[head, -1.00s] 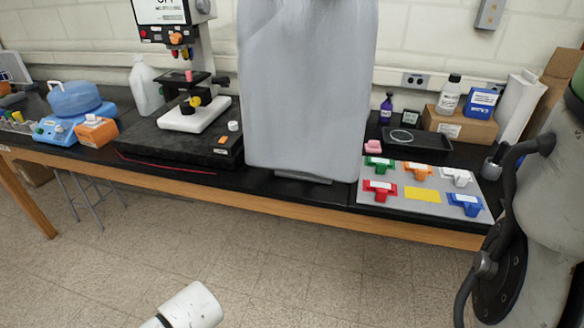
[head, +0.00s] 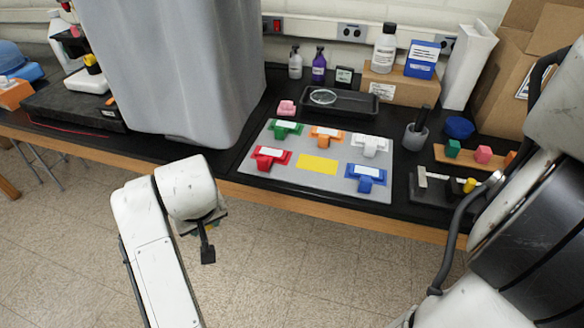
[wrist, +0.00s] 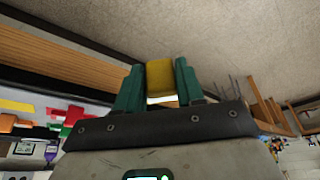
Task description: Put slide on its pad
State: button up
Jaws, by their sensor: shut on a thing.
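My gripper (wrist: 160,82) has teal fingers shut on a yellow piece (wrist: 160,76), apparently the yellow slide, with a pale strip at its lower edge. In the head view my gripper (head: 207,243) hangs low in front of the bench, left of the grey board (head: 282,182); the held piece is mostly hidden there. The flat yellow pad (head: 317,164) is bare, in the front middle of the board. Red (head: 269,157), green (head: 286,129), orange (head: 326,134), white (head: 369,145) and blue (head: 366,178) slides sit around it, each on a same-coloured pad.
A tall grey covered object (head: 190,70) stands left of the board. A pink block (head: 286,107) and a black tray (head: 330,101) lie behind it. A grey cup (head: 415,136) and a black fixture (head: 440,188) stand to the right. The bench's wooden front edge (head: 330,213) lies between my gripper and the board.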

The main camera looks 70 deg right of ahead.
jog(key=s+d+r+m+g+h+b, duration=0.1)
jog(key=s+d+r+m+g+b, duration=0.1)
jog(key=s+d+r+m, duration=0.45)
jog(key=s+d+r+m+g+b, duration=0.1)
jog(key=d+r+m+b, duration=0.15)
jog(key=d+r, duration=0.5)
jog(key=p, duration=0.3)
send_near(315, 172)
jog(key=shift+w+d+f+m, duration=0.3)
jog(key=shift+w+d+f, duration=0.2)
jog(key=shift+f, duration=0.25)
jog(key=shift+s+d+f, duration=0.2)
jog(key=shift+f, duration=0.15)
jog(key=shift+a+x, duration=0.2)
jog(key=shift+x, duration=0.7)
jog(key=shift+a+x, duration=0.15)
jog(key=shift+x, duration=0.75)
jog(key=shift+s+f, duration=0.2)
jog(key=o, duration=1)
